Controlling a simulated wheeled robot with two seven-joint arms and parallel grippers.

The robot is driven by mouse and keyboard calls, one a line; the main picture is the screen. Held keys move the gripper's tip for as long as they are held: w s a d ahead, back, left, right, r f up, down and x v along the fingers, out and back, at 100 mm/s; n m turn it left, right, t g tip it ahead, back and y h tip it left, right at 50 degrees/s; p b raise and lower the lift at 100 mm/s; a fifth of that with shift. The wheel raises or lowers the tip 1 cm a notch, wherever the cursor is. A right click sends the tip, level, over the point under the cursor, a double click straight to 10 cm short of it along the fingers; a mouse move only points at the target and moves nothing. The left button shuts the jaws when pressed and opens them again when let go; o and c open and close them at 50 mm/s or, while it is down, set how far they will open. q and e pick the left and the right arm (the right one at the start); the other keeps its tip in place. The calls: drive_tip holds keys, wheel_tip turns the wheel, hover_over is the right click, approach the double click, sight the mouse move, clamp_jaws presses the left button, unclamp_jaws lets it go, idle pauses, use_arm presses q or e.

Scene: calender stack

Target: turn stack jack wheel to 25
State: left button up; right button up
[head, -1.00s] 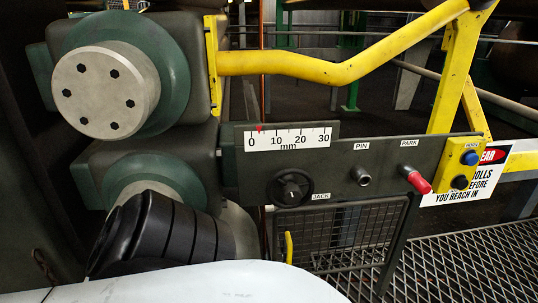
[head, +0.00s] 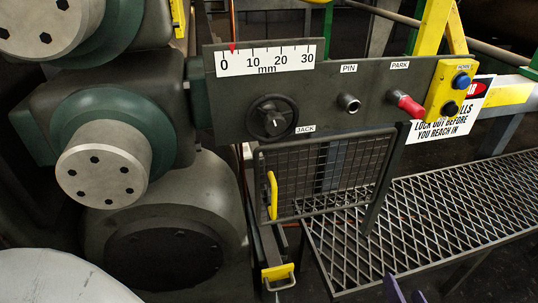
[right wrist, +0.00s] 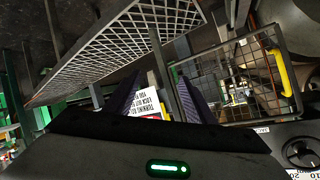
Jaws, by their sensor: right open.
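The black jack wheel (head: 272,118) is a round handwheel with a hub knob, labelled JACK, on the left of the dark panel (head: 330,100). It also shows at the lower right of the right wrist view (right wrist: 302,153). Above it is a white mm scale (head: 266,59) marked 0 to 30. Its red pointer (head: 233,47) stands slightly right of 0. My right gripper (head: 406,293) shows only purple fingertips at the bottom edge, below and right of the wheel and apart from it. In the right wrist view its fingers (right wrist: 162,80) are spread and empty. My left gripper is not in view.
Right of the wheel are the PIN socket (head: 349,103), the red PARK handle (head: 407,104) and a yellow button box (head: 452,92). A mesh guard (head: 330,175) with a yellow handle (head: 272,194) hangs below. A grated platform (head: 430,205) extends right. Large rolls (head: 105,176) stand left.

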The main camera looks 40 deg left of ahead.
drive_tip(key=w+a+r+n+t+y+b, duration=0.1)
drive_tip(key=w+a+r+y+b, duration=0.2)
drive_tip(key=a+r, duration=0.5)
drive_tip(key=w+a+r+y+b, duration=0.1)
drive_tip(key=a+r+y+b, duration=0.1)
drive_tip(key=a+r+b, duration=0.6)
drive_tip(key=n+y+b, duration=0.3)
drive_tip(key=b, duration=0.5)
approach(275, 130)
drive_tip(key=shift+g, duration=0.4)
drive_tip(key=x, duration=0.8)
drive_tip(key=shift+w+r, duration=0.2)
drive_tip(key=shift+r, duration=0.05)
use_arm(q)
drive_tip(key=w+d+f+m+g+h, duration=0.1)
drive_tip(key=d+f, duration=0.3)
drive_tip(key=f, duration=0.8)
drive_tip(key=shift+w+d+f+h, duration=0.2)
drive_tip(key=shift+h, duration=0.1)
use_arm(e)
drive_tip(key=shift+c, duration=0.3)
drive_tip(key=c, duration=1)
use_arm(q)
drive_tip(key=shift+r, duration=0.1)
